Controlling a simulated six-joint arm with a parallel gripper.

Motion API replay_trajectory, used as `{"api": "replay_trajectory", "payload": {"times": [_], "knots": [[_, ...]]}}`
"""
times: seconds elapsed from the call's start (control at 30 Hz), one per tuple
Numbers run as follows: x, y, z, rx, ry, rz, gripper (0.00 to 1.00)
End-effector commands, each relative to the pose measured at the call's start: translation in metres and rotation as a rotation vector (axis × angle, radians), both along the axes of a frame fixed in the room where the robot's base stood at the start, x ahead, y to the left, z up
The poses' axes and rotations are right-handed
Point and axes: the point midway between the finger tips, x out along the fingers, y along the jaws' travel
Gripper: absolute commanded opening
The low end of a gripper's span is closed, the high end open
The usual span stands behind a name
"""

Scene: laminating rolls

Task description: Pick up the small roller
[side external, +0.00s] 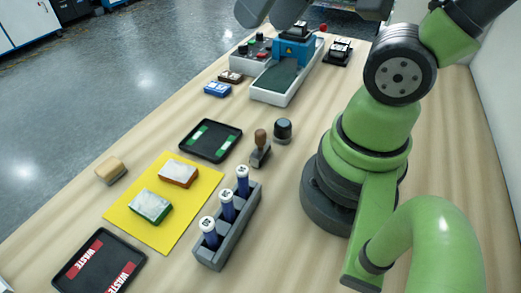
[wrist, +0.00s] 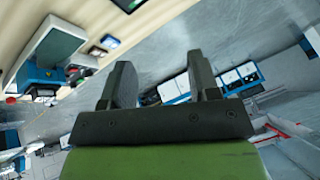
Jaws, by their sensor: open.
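I cannot tell for sure which thing is the small roller. A small tool with a brown wooden handle (side external: 260,139) and a dark base stands upright near the middle of the table in the side view. A grey rack (side external: 228,233) in front of it holds three upright blue cylinders with white tops (side external: 227,206). My gripper (wrist: 162,78) is open and empty in the wrist view, with its two dark fingers wide apart. No task object lies between the fingers. The gripper is tilted away from the work, facing the floor and room.
A yellow mat (side external: 190,215) bears two small blocks. A black tray (side external: 210,126) lies behind it and a waste tray (side external: 72,262) in front. A round black knob (side external: 283,128) stands beside the wooden-handled tool. A blue-and-white machine (side external: 283,85) stands at the back.

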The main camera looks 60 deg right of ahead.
Motion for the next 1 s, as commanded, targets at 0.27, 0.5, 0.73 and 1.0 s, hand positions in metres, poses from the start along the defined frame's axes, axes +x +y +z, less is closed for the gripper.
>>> {"api": "replay_trajectory", "payload": {"times": [0.27,0.5,0.73,1.0], "knots": [[0.029,-0.021,-0.079,-0.113,0.315,0.037,0.56],[0.028,-0.03,-0.132,-0.154,0.489,0.092,0.56],[0.026,-0.031,-0.153,-0.161,0.53,0.11,0.56],[0.026,-0.032,-0.184,-0.16,0.529,0.108,0.56]]}}
